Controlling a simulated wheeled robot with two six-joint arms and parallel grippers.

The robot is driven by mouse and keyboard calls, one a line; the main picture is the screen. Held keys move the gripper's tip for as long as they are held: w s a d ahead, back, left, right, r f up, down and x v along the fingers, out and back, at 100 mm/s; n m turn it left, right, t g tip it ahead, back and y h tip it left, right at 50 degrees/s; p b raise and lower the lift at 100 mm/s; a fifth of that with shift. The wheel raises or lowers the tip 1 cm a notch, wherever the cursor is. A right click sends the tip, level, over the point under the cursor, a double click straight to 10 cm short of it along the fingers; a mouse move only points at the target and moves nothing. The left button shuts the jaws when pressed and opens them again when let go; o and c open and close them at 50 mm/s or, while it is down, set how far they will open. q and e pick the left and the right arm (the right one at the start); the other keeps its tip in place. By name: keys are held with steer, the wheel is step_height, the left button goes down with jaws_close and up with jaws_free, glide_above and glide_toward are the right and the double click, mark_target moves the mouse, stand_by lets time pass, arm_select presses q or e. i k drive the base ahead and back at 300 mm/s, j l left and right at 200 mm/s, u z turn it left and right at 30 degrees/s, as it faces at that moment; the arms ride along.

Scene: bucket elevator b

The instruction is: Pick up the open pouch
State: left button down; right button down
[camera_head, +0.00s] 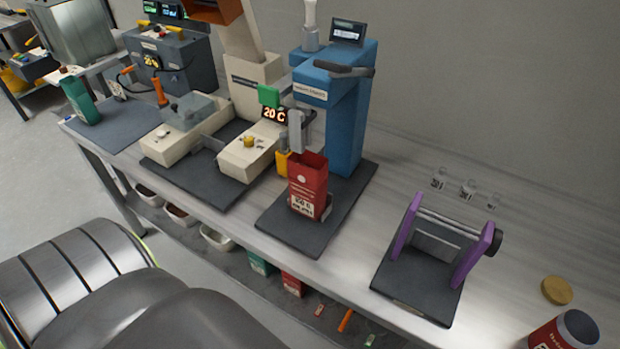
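A red pouch (307,186) with a pale printed label stands upright on the dark base plate (285,224) of a blue machine (346,115). Its top looks open, showing a dark inside, and it sits just below a grey spout (296,131). A green pouch (81,101) stands on a dark mat (118,128) at the far left of the bench. Whether its top is open is hard to tell. Neither of my grippers is in view.
Left of the blue machine is a cream machine (248,157) with a "20 C" display. A purple-sided stand (410,226), a round wooden lid (557,290) and a red canister (545,337) are at right. Small glasses (467,188) stand behind. A dark grey ribbed shape fills the lower left.

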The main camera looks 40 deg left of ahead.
mark_target(307, 186)
steer(key=u, duration=1.2)
